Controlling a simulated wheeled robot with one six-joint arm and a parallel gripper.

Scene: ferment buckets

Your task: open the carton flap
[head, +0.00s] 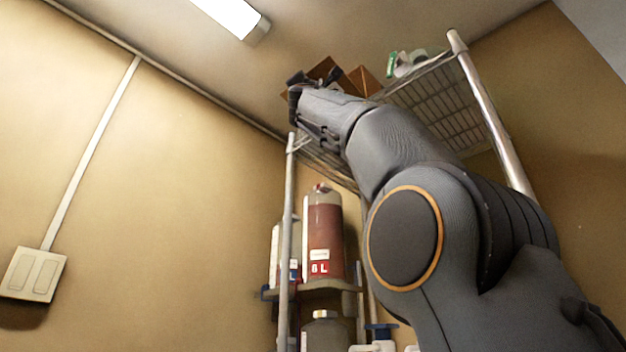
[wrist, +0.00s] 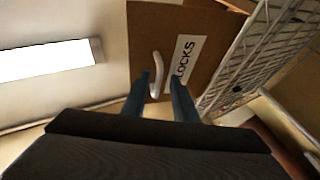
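The brown carton (head: 364,81) stands on the top wire shelf, mostly behind my gripper in the head view. In the wrist view the carton (wrist: 202,30) shows a front face with a pale curved handle (wrist: 156,72) and a white label (wrist: 181,60) reading "LOCKS". My gripper (wrist: 160,80) is open, with its two dark fingers apart on either side of the handle's lower end. I cannot tell whether a finger touches the handle. My gripper (head: 294,88) also shows at the carton's left in the head view.
The wire shelf (head: 432,100) has a metal post (head: 492,115) on the right. A green and white item (head: 405,64) lies on it. A ceiling lamp (head: 228,15) is overhead. Free room lies left, before the wall.

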